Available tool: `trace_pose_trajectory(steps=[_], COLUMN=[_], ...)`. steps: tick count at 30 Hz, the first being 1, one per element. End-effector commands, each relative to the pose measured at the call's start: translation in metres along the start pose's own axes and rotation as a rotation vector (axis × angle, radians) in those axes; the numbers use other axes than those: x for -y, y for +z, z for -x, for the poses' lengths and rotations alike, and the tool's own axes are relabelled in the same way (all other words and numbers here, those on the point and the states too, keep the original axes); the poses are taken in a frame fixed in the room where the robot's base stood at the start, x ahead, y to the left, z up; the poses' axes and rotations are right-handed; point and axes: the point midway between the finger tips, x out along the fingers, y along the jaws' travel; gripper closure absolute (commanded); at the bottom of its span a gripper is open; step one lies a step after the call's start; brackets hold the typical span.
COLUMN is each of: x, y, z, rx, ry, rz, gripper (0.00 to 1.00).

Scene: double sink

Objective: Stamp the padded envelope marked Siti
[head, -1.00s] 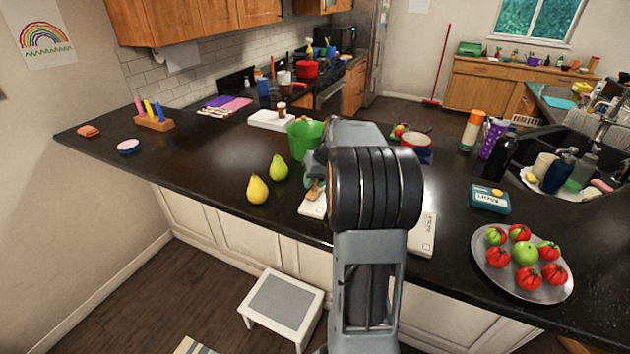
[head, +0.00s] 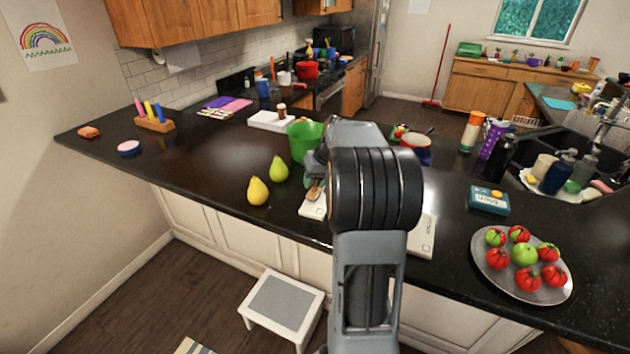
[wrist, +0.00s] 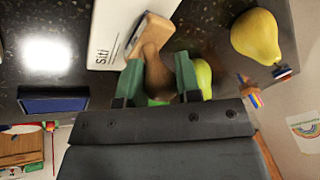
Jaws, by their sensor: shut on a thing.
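A white padded envelope (wrist: 108,30) marked Siti lies on the dark counter in the wrist view. Part of it also shows left of my arm in the head view (head: 312,210). My gripper (wrist: 158,82) has green fingers shut on the handle of a wooden stamp (wrist: 150,38). The stamp's block is over the envelope beside the name; I cannot tell whether it touches. The stamp (head: 315,192) also shows small in the head view. A dark blue flat block (wrist: 53,100), perhaps an ink pad, lies apart from the envelope. My arm hides part of the counter.
A yellow pear (head: 258,191), a green pear (head: 278,168) and a green bucket (head: 303,140) stand close left of my gripper. Another white envelope (head: 424,236) lies right of my arm. Beyond are a teal box (head: 489,200) and a tomato platter (head: 484,262).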

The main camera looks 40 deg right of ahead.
Motion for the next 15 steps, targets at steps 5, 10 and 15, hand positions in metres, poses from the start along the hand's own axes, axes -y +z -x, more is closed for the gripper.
trace_pose_trajectory(steps=[5, 10, 15], x=[0.004, 0.008, 0.012], y=[-0.006, -0.01, -0.014], z=[0.018, 0.031, 0.045], rx=[-0.003, -0.003, -0.004], ry=[0.001, 0.001, 0.001], rz=[0.001, 0.001, 0.002], gripper=[0.84, 0.84, 0.84])
